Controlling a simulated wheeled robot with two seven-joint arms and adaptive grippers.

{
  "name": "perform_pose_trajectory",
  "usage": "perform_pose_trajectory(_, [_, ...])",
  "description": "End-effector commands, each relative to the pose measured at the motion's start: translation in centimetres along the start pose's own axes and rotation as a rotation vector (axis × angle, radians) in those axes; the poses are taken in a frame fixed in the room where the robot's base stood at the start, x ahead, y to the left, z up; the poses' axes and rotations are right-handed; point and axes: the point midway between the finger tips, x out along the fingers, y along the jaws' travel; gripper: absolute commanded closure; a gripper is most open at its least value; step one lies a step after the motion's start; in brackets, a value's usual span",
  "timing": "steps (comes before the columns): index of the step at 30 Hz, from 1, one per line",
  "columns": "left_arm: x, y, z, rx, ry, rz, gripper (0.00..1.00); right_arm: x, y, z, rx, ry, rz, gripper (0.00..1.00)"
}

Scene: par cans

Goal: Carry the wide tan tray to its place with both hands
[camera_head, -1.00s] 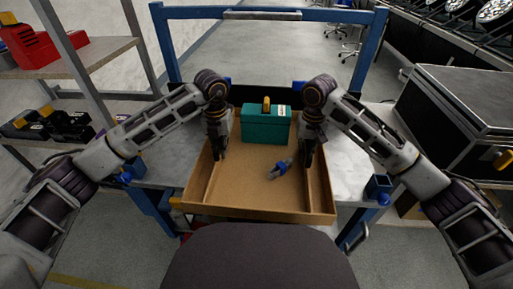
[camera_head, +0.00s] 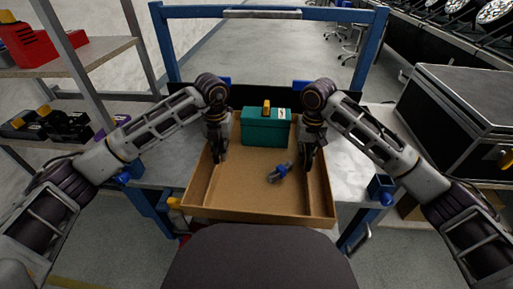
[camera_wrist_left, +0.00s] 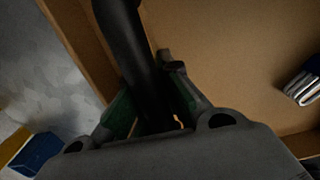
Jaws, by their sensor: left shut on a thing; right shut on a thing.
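The wide tan tray (camera_head: 262,213) is in the middle of the head view, over the grey bench, its near edge close to my body. A teal box with a yellow handle (camera_head: 265,127) stands in its far part. A small blue and grey item (camera_head: 280,173) lies on its floor right of centre. My left gripper (camera_head: 219,156) is shut on the tray's left side. My right gripper (camera_head: 308,164) is shut on its right side. In the left wrist view the left gripper's fingers (camera_wrist_left: 150,105) straddle a dark bar beside the tray wall (camera_wrist_left: 80,40); the exact contact is partly hidden.
The blue-framed bench (camera_head: 160,170) shows on both sides of the tray. A shelf rack (camera_head: 85,55) with red and black items stands at left. A large black case (camera_head: 460,115) stands at right. Blue posts (camera_head: 380,188) rise near the bench's front corners.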

Motion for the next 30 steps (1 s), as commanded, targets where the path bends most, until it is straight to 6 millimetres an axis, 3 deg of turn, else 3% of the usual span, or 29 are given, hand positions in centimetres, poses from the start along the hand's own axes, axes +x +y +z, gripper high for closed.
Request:
perform_pose_trajectory(1, [0.1, 0.1, 0.0, -0.002, 0.0, 0.001, 0.92, 0.1, 0.1, 0.0, 0.001, 0.0, 0.001, 0.92])
perform_pose_trajectory(6, [0.0, 0.1, 0.0, -0.001, 0.0, 0.001, 0.72, 0.0, 0.1, 0.0, 0.001, 0.0, 0.001, 0.72])
perform_pose_trajectory(20, [-0.4, 0.0, 0.0, 0.0, -0.001, 0.0, 0.72, 0.0, 0.0, 0.0, 0.0, 0.0, 0.0, 0.72])
perform_pose_trajectory(30, [-3.9, 0.0, 0.1, 0.0, -0.004, 0.0, 0.72, 0.0, 0.0, 0.0, 0.0, 0.0, 0.0, 0.72])
